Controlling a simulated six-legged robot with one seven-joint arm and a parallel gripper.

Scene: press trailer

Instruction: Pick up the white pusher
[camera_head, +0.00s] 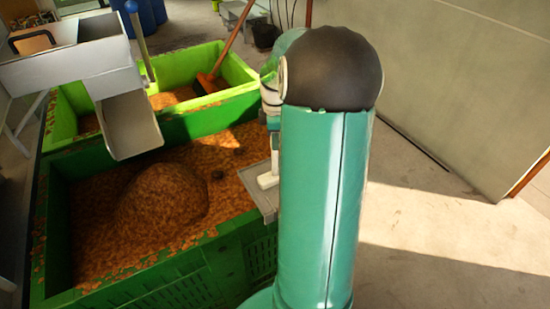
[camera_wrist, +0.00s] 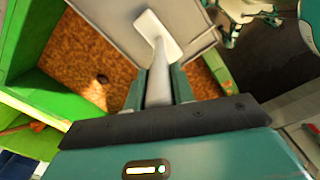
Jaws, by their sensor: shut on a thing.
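The white pusher (camera_wrist: 158,36) shows in the wrist view, with a flat pale head at the top and a handle running down between my fingers. My gripper (camera_wrist: 160,84) is shut on the handle, one finger on each side. In the head view the pusher (camera_head: 268,179) is a small white piece over a grey tray (camera_head: 263,194) at the right edge of the green crate. My arm hides most of the gripper there. I cannot tell whether the pusher touches the tray.
The dark green crate (camera_head: 180,285) holds a mound of brown pulp. A lighter green crate (camera_head: 235,66) stands behind it with a brush (camera_head: 212,82) in it. A metal chute (camera_head: 128,124) hangs over the left side. The floor (camera_head: 430,240) to the right is clear.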

